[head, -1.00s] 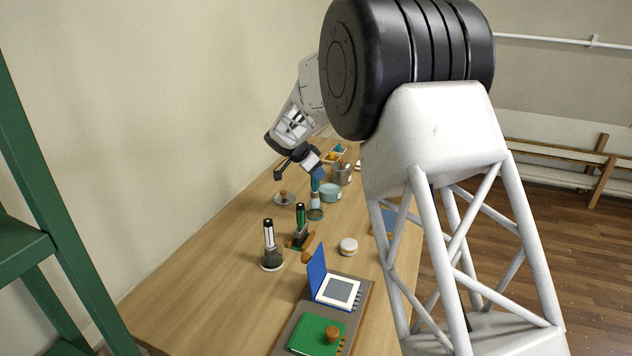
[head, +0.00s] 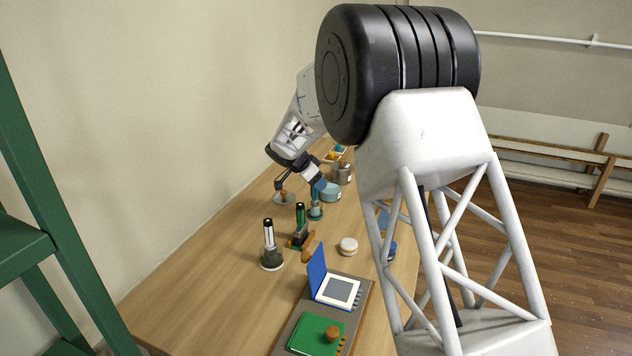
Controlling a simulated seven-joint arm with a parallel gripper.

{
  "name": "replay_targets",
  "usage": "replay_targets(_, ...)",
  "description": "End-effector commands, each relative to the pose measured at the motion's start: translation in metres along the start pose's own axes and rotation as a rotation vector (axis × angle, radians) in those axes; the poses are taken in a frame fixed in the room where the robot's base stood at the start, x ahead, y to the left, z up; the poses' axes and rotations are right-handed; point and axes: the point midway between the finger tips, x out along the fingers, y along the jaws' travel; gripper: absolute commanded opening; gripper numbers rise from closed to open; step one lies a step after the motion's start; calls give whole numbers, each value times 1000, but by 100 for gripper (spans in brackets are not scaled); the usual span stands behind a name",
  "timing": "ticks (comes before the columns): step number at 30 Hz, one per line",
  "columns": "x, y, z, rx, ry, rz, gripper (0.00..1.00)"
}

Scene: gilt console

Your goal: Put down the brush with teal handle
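An upright teal piece (head: 315,204), which looks like the brush with teal handle, stands on the wooden table beyond the green-and-black handled tool. Its upper part is hidden behind my gripper's right finger, and its details are too small to tell. My gripper (head: 301,185) is above the table at this spot, pointing down, with its fingers spread wide apart. The left finger is over a small dish with a brown knob (head: 283,197). The right finger, with a blue tip, overlaps the top of the teal piece; I cannot tell whether they touch. I see nothing clamped between the fingers.
A teal round tin (head: 331,193) and a grey pot (head: 342,173) stand close behind. The table's left front is clear.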

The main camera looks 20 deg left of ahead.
Motion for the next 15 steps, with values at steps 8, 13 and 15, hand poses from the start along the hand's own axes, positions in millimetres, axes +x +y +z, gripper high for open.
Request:
replay_targets(8,0,0,0,0,0,0,50)
replay_targets(13,-4,0,-2,0,0,0,50)
replay_targets(15,-9,0,-2,0,0,0,50)
